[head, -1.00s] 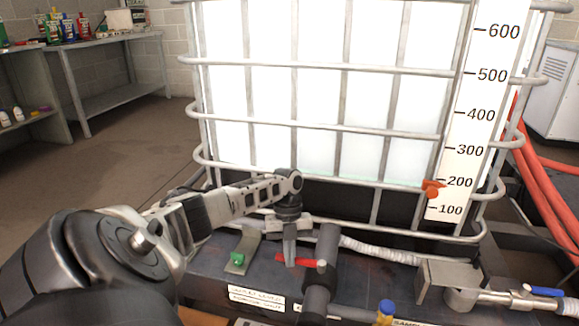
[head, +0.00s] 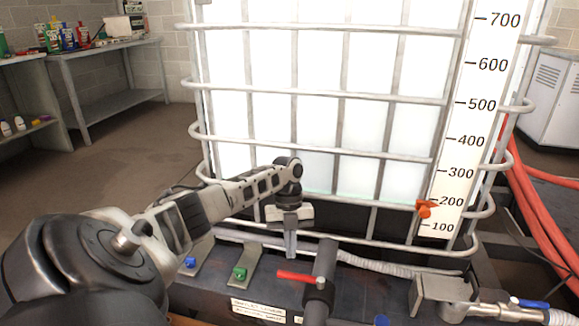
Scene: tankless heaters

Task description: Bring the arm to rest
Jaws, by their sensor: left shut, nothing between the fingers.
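My left arm (head: 180,222) comes in from the left and reaches toward the middle of the view. Its gripper (head: 290,252) points down with its fingers together and nothing between them. It hangs in front of the caged white tank (head: 270,130), above and a little left of a red valve handle (head: 297,276) on a dark upright pipe (head: 321,285). A gap shows between the fingertips and the red handle. My right gripper is not in the view.
A green knob (head: 239,273) and a blue knob (head: 190,262) sit on brackets left of the pipe. A metal fitting with a blue lever (head: 530,303) is at the lower right. An orange marker (head: 426,209) sits by the tank scale. Red hoses (head: 535,205) hang at the right. Open floor lies left.

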